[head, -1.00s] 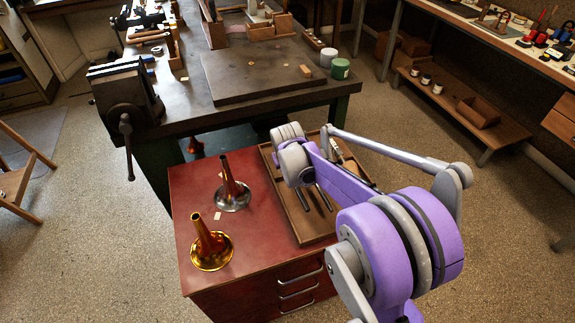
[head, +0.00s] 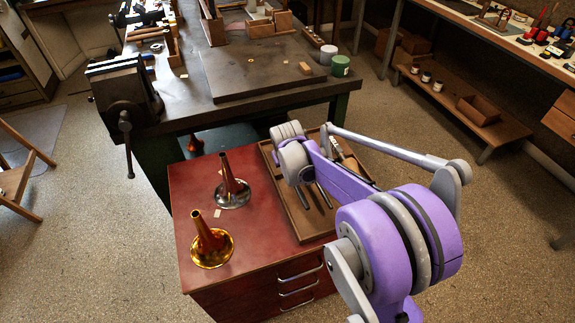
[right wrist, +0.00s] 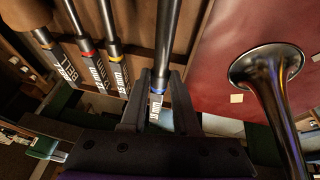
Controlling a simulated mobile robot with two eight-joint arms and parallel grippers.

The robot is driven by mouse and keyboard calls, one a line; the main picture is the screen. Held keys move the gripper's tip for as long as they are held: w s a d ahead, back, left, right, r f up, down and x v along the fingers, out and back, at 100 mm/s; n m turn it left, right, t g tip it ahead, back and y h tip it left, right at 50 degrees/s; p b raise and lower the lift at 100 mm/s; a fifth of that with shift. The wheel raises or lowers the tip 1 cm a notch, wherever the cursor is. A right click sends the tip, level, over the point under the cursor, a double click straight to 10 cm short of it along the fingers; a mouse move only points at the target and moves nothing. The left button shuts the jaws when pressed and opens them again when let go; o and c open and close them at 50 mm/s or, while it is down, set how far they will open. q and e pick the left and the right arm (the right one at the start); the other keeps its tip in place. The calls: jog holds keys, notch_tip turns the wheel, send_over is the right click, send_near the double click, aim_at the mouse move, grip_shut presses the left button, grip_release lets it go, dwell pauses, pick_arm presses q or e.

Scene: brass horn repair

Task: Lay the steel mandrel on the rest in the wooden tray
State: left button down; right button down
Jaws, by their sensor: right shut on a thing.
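The wooden tray (head: 297,232) sits on the right part of the red cabinet top, partly hidden by my right arm. In the right wrist view, my right gripper (right wrist: 158,98) is shut on a steel mandrel (right wrist: 167,45) with a blue band and a white label near the fingers. Its shaft runs away from the fingers along the tray's side; I cannot tell whether it touches the rest. Several other banded tools, one with a red band (right wrist: 86,50), lie side by side to its left. My left gripper is not in view.
On the red cabinet (head: 190,190), left of the tray, stand a silver-rimmed horn bell (head: 232,196) and a brass bell (head: 211,250). The silver bell also shows close to the right of the gripper in the wrist view (right wrist: 268,65). A workbench (head: 260,75) with a vise stands behind.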

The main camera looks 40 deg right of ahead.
jog(key=shift+f, duration=0.15)
dwell(0.5)
jog(key=shift+f+b, duration=1.4)
jog(key=shift+f, duration=0.5)
dwell(0.5)
jog(key=c, duration=0.6)
grip_release()
jog(key=p+v, duration=0.1)
jog(key=v, duration=0.9)
jog(key=shift+s+a+r+p, duration=0.15)
jog(key=shift+s+r+p, duration=0.05)
jog(key=shift+r+p, duration=0.15)
